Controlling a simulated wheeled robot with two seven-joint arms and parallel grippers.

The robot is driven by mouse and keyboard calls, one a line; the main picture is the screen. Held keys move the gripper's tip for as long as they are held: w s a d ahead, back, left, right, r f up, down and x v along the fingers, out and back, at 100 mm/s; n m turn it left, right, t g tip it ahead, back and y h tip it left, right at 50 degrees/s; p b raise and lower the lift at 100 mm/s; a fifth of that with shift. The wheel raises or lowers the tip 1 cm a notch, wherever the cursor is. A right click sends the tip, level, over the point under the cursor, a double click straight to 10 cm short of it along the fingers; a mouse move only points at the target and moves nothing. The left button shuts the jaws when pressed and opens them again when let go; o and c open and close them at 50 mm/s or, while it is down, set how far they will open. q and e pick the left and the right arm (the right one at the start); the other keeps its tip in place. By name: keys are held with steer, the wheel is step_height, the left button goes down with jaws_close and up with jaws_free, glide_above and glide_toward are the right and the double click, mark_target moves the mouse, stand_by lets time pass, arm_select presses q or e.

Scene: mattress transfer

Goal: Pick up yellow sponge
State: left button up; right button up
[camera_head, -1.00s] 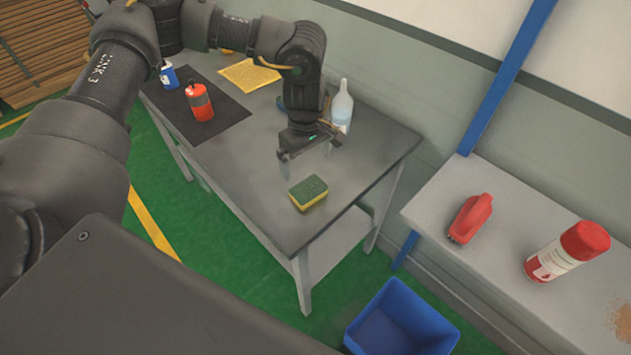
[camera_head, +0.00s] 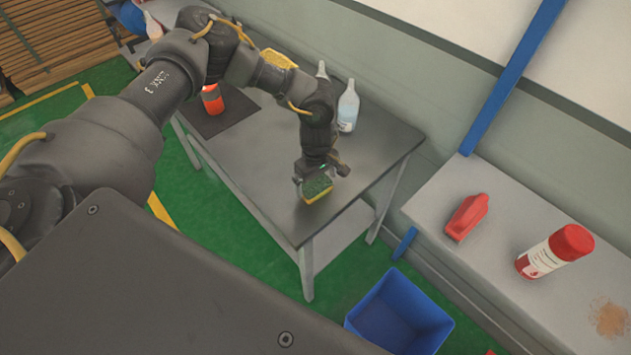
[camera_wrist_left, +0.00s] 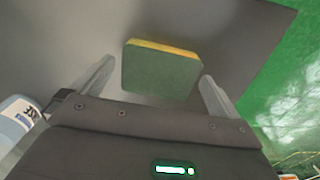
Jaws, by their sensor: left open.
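The yellow sponge (camera_head: 316,189) with a green scouring top lies near the front corner of the grey table (camera_head: 265,215). My left gripper (camera_head: 321,178) is right at it, coming down from above. In the left wrist view the sponge (camera_wrist_left: 161,70) shows its green face and a yellow edge, between and just beyond the two fingers of the open gripper (camera_wrist_left: 155,88). A gap shows between the sponge and each finger. My right gripper is not in view.
A clear bottle (camera_head: 348,107) stands behind the arm on the table. A red canister (camera_head: 212,99) is on a dark mat. A blue bin (camera_head: 400,312) is on the floor. A red bottle (camera_head: 467,216) and a spray can (camera_head: 555,251) are on the right bench.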

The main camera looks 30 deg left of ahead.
arm_select(q)
steer(key=shift+a+f, duration=0.1)
steer(key=shift+f, duration=0.45)
steer(key=c, duration=0.8)
steer(key=shift+r+b, duration=0.3)
steer(key=shift+b, duration=0.15)
steer(key=shift+r+b, duration=0.95)
steer(key=shift+b, duration=0.3)
steer(key=s+d+r+b, duration=0.2)
steer(key=s+r, duration=0.3)
steer(key=s, duration=0.1)
steer(key=s+d+r+b, duration=0.2)
steer(key=s+r+b, duration=0.1)
steer(key=s+r, duration=0.2)
steer(key=shift+s+r, duration=0.3)
steer(key=shift+s, duration=0.95)
